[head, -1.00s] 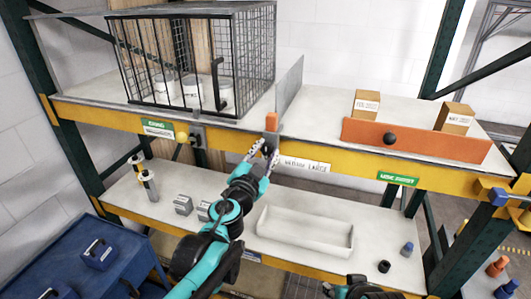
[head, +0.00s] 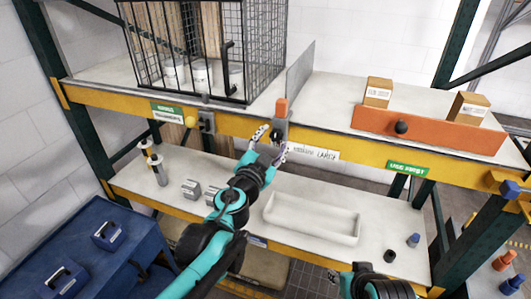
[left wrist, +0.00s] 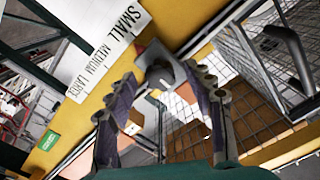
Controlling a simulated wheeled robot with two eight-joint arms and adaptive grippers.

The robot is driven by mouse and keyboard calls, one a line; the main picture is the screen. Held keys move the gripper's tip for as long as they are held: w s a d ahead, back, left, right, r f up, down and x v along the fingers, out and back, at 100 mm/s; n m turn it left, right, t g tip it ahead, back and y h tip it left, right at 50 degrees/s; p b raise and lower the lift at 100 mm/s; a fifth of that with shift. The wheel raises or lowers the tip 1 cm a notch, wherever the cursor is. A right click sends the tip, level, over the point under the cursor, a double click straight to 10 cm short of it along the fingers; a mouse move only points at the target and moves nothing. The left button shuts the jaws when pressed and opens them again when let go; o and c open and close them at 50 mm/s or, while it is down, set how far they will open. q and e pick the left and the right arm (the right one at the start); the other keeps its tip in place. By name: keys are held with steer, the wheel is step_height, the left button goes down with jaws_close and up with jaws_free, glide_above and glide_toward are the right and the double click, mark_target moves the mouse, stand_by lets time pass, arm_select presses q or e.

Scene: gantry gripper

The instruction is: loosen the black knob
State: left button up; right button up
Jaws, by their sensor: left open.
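A black knob (head: 276,136) sits on a grey bracket at the front edge of the yellow beam, below the orange-topped divider. In the left wrist view the knob (left wrist: 159,76) is dark and round, between my fingertips. My left gripper (head: 272,141) is open, with one finger on each side of the knob. In the left wrist view the left gripper (left wrist: 160,80) shows a gap beside the knob; contact cannot be told. Another black ball knob (head: 401,127) is on the orange panel at right. Only part of my right arm shows at the bottom; its fingers are hidden.
The grey divider (head: 300,75) stands above the bracket. A wire cage (head: 255,50) is at left on the upper shelf. A SMALL/MEDIUM/LARGE label (left wrist: 108,45) is beside the knob. A white tray (head: 312,222) lies on the lower shelf.

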arm_select(q)
steer(key=v, duration=1.1)
steer(key=s+a+f+n+g+y+b, duration=0.15)
steer(key=a+f+n+y+b, duration=0.25)
steer(key=a+f+b, duration=0.5)
steer(key=s+a+f+n+g+y+b, duration=0.15)
steer(key=a+f+n+y+b, duration=0.35)
steer(key=f, duration=0.6)
steer(key=s+f+g+h+b, duration=0.1)
steer(key=s+f+g+b, duration=0.1)
steer(key=f, duration=0.6)
steer(key=s+f+g+h+b, duration=0.1)
steer(key=s+f+g+b, duration=0.1)
steer(key=s+f+b, duration=0.2)
steer(key=s+f+n+g+h+b, duration=0.1)
steer(key=s+f+g+b, duration=0.2)
steer(key=f, duration=1)
steer(key=s, duration=0.3)
steer(key=shift+s+d+b, duration=0.2)
steer(key=shift+b, duration=0.15)
steer(key=shift+r, duration=0.1)
